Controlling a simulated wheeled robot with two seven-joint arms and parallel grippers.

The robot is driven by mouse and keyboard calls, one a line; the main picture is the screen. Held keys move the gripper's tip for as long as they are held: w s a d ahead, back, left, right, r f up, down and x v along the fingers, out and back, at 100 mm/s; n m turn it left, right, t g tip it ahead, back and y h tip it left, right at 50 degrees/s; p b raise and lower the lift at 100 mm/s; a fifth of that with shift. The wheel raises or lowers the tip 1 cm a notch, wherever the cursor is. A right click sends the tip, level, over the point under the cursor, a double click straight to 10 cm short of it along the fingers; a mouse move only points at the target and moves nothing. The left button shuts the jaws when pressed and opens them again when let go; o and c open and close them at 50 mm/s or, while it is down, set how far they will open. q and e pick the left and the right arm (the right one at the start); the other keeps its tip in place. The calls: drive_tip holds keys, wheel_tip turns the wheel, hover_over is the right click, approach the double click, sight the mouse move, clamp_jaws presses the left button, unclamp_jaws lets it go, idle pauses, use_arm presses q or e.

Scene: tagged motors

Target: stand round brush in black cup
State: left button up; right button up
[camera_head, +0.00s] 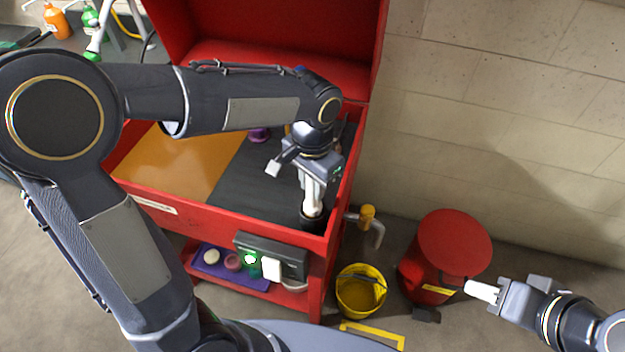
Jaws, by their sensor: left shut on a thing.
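The black cup (312,224) stands at the front right corner of the red bench's dark mat. My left gripper (313,208) points down right over the cup, its pale fingers at the cup's mouth. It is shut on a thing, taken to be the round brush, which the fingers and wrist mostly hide. I cannot tell how deep it sits in the cup. My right gripper (474,289) is at the lower right, in front of the red drum and away from the bench; I cannot tell whether its fingers are apart.
The red bench (235,218) has raised side walls and an orange panel (180,165). A purple item (259,134) lies behind my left arm. A lower shelf holds a blue tray (215,262) and a dark device (283,250). A yellow bucket (350,300) and red drum (450,240) stand right.

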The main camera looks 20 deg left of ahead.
use_arm(q)
drive_tip(key=o, duration=1.1)
drive_tip(key=shift+c, duration=0.2)
wheel_tip(320, 180, up, 8)
drive_tip(key=shift+f+p, duration=0.15)
drive_tip(key=shift+p, duration=0.15)
drive_tip(key=shift+a, duration=0.1)
